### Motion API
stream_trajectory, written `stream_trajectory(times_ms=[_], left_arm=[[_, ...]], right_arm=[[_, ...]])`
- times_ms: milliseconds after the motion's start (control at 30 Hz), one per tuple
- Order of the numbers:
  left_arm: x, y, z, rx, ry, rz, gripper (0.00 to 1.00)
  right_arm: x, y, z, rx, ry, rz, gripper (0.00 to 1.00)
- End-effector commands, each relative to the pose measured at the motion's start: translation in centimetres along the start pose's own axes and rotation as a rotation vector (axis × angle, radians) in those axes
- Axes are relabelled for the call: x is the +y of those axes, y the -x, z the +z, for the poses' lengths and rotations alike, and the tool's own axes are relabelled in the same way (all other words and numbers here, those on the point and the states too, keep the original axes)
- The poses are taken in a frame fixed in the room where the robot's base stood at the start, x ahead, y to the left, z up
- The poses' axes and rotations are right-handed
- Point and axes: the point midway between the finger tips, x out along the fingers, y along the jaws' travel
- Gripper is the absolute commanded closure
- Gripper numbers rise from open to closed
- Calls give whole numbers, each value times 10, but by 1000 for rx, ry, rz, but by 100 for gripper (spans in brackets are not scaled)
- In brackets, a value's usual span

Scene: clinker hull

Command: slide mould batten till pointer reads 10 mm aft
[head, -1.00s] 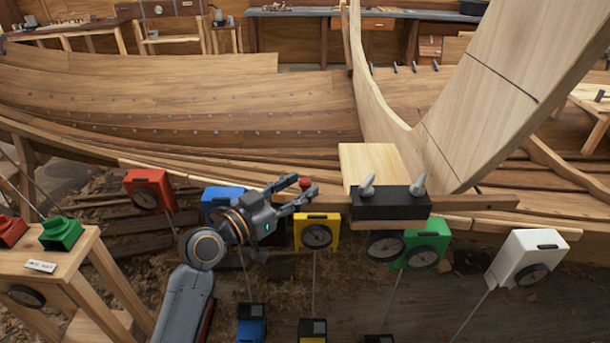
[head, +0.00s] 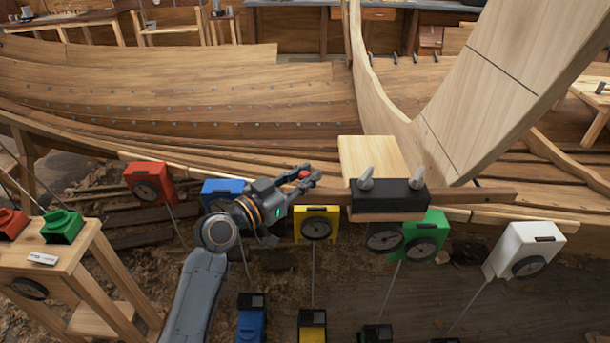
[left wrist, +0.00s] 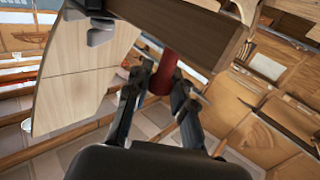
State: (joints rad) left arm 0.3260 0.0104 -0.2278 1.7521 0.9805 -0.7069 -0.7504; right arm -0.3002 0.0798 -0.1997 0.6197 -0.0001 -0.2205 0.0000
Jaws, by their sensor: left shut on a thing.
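The wooden batten (head: 472,195) runs across under a black clamp block (head: 388,195) with two grey wing nuts. My left gripper (head: 306,176) is shut on a red knob (head: 304,174) near the batten's left end. In the left wrist view the red grip (left wrist: 166,72) is a cylinder between the two fingers, reaching up to the wood (left wrist: 185,25). The fingers hide part of it. I cannot make out a pointer or a reading in either view. My right gripper is not in view.
Dial boxes on thin rods stand along the hull: red (head: 149,183), blue (head: 218,188), yellow (head: 316,224), green (head: 426,235) and white (head: 528,250). A small wooden stand (head: 60,262) is at lower left. The curved stem timber (head: 480,85) rises behind the clamp.

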Motion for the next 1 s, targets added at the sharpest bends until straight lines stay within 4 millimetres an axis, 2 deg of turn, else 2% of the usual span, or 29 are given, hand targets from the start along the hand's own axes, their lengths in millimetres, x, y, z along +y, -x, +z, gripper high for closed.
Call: stream_trajectory(times_ms=[267, 600, 633, 733, 767, 1000], left_arm=[[-25, 25, 5, -3, -4, -1, 100], [-27, 28, 2, -5, 2, 3, 100], [-27, 28, 2, -5, 2, 4, 78], [-27, 28, 2, -4, 2, 3, 58], [-27, 28, 2, -4, 2, 3, 54], [-28, 28, 1, -2, 1, 1, 54]], right_arm=[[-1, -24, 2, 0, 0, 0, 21], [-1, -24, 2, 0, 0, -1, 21], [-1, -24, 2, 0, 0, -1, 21], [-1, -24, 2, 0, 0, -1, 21], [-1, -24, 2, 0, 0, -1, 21], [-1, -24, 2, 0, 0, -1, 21]])
